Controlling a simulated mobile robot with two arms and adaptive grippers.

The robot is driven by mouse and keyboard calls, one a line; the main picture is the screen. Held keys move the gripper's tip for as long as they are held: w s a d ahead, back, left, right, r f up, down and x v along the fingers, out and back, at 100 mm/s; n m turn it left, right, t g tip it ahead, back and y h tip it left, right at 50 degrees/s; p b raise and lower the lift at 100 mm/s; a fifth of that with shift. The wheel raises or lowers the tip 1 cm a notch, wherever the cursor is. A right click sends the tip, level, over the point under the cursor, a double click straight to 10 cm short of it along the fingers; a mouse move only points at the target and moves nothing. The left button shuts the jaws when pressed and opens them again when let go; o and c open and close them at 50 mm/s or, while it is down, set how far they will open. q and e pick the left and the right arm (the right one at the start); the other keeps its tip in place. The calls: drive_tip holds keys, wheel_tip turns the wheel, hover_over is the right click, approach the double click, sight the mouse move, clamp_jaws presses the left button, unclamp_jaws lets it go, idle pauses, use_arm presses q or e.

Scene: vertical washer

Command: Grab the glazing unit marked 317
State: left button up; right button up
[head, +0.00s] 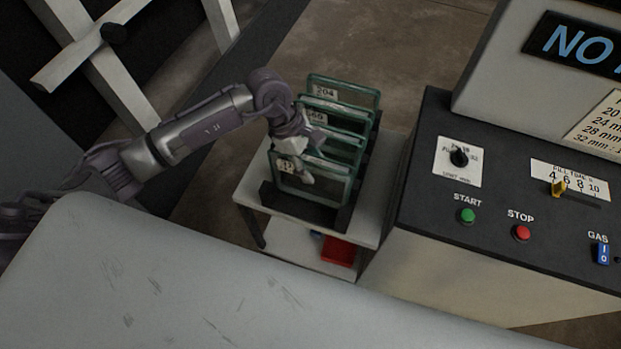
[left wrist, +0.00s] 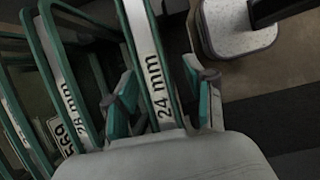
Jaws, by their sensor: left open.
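Several glazing units with green-edged glass stand upright in a dark rack (head: 330,212). The rear unit (head: 372,98) reads 204. A unit behind my gripper carries a label that looks like 569 (left wrist: 58,133). The front unit (head: 340,190) has a label partly covered by my gripper; I cannot read 317 anywhere. My left gripper (head: 304,160) is open over the units. In the left wrist view its teal-padded fingers (left wrist: 164,92) lie on either side of a unit edge marked 24 mm (left wrist: 157,80), with no clear grip. My right gripper is not in view.
The rack stands on a small white table (head: 248,190) with a red bin (head: 340,250) on its lower shelf. A control panel (head: 440,205) with start and stop buttons is close on the right. A grey surface (head: 200,280) fills the foreground.

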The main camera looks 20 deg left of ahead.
use_arm(q)
drive_tip(key=shift+f+b, duration=0.25)
drive_tip(key=shift+b, duration=0.2)
idle(0.4)
clamp_jaws()
drive_tip(key=shift+r, duration=0.15)
